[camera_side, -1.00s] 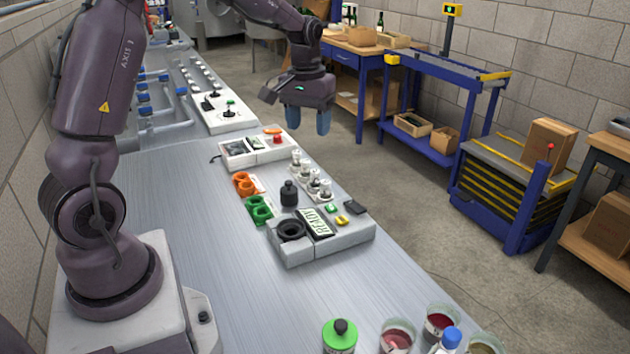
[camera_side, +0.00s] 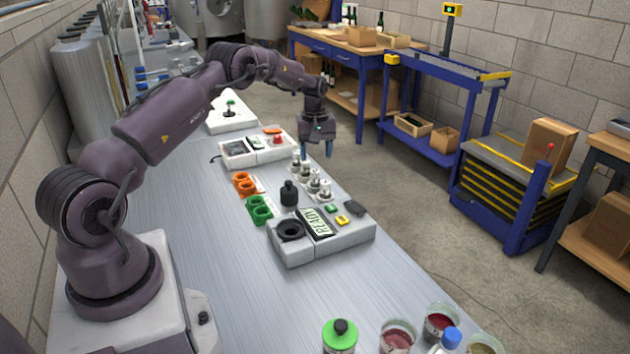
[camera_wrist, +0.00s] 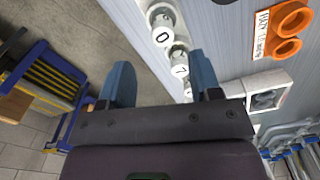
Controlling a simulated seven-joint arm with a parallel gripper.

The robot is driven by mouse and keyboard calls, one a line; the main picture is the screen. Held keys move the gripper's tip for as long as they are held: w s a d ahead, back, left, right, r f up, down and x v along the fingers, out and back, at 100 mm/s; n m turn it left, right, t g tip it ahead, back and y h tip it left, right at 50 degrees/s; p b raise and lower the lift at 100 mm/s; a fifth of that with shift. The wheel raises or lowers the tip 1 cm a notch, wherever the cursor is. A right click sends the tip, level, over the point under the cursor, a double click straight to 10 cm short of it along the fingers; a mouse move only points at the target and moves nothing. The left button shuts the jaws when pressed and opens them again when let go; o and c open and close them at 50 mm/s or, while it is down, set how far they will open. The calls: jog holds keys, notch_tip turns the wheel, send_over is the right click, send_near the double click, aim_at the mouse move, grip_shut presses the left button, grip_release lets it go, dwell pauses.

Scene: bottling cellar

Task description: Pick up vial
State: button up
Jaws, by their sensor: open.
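Several small vials with pale caps stand upright in a row along the bench's right edge, one near the middle of the row (camera_side: 313,181). In the wrist view a vial marked 0 (camera_wrist: 163,35) and one that seems marked 7 (camera_wrist: 180,69) show; another is partly hidden behind a finger. My gripper (camera_side: 317,151) has its blue fingers pointing down, near the far end of the row. In the wrist view my gripper (camera_wrist: 160,66) has its fingers apart, with nothing held. I cannot tell its exact height above the vials.
A grey device with a READY display (camera_side: 318,223) stands nearer on the bench, a black bottle (camera_side: 289,192) behind it. Orange (camera_side: 244,184) and green (camera_side: 259,209) ring holders lie left of the vials. A white box with a red button (camera_side: 276,141) is close to my gripper.

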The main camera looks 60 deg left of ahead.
aim_at(315, 171)
jog(key=f, duration=0.7)
jog(key=shift+s+d+f, duration=0.2)
jog(key=shift+d+f, duration=0.05)
jog(key=shift+f, duration=0.05)
jog(key=shift+c, duration=0.2)
jog(key=c, duration=1)
